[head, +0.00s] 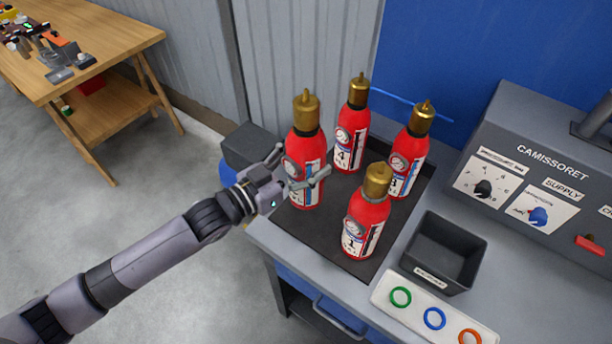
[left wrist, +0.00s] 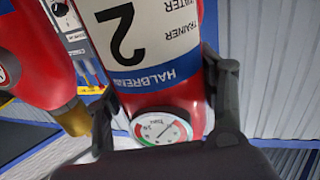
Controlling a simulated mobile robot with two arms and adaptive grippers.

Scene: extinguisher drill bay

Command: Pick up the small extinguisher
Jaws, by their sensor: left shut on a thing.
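My left gripper (head: 305,178) is shut around the body of a red extinguisher (head: 303,148) with a gold top. Similar red extinguishers stand on the mat: one marked 4 (head: 352,125) behind, one marked 3 (head: 408,155) at right and one marked 1 (head: 366,215) in front. My right gripper is not in view.
An open black bin (head: 412,275) and a white strip (head: 385,308) with green, blue and orange rings are at the bench's front. A grey control panel (head: 520,165) stands at right. A wooden table (head: 110,45) with tools is at upper left. Floor at left is clear.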

